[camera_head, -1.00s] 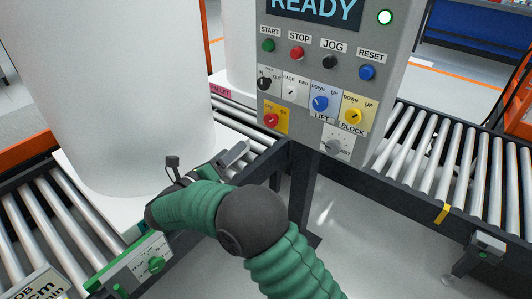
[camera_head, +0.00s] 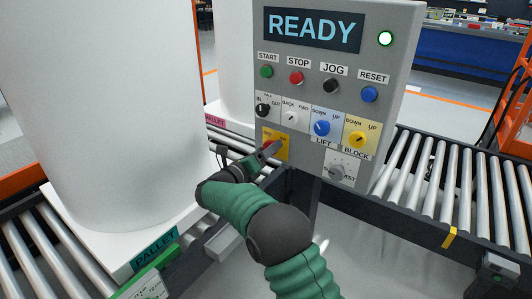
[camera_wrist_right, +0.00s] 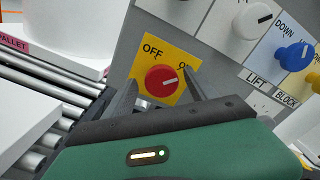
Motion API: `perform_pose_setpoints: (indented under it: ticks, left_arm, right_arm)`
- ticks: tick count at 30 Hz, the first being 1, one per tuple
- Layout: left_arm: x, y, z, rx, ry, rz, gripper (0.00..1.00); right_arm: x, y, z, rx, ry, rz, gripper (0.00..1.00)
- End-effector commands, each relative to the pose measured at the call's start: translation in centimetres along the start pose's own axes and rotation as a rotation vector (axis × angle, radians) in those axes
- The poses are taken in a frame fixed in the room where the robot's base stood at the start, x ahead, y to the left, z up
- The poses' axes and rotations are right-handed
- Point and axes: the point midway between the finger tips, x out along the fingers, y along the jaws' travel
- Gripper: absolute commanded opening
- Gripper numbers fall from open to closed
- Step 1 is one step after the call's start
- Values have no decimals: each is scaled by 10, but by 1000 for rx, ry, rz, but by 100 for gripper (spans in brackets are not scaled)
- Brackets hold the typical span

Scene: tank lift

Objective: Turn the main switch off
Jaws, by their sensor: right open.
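The main switch is a red rotary knob (camera_wrist_right: 161,80) on a yellow plate (camera_wrist_right: 150,51) marked OFF at left and ON at right. Its white pointer line slants right, toward ON. In the head view the yellow plate (camera_head: 284,153) is at the lower left of the grey control panel (camera_head: 398,62), and my gripper hides most of the knob. My right gripper (camera_head: 270,150) is in front of the plate. In the wrist view its open fingers (camera_wrist_right: 161,97) are on either side of the knob; I cannot tell whether they touch it. My left gripper is not in view.
Blue LIFT (camera_head: 321,128) and yellow BLOCK (camera_head: 357,139) knobs sit right of the switch, with black and white selectors above. Several push buttons line the row under the READY display (camera_head: 313,30). A white tank (camera_head: 110,110) stands at left; roller conveyors (camera_head: 440,190) run below.

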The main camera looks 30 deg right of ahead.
Motion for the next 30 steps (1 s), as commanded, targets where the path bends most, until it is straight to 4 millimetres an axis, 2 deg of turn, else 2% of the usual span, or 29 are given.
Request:
perform_pose_setpoints:
  ticks: [5, 18, 20, 30]
  left_arm:
    - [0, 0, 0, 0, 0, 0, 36]
    - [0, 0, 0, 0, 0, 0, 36]
    - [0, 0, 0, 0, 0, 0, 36]
    - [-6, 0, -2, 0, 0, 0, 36]
  right_arm:
    - [0, 0, 0, 0, 0, 0, 66]
    - [0, 1, 0, 0, 0, 1, 10]
    - [-1, 1, 0, 0, 0, 2, 4]
    - [-1, 1, 1, -54, 0, 4, 4]
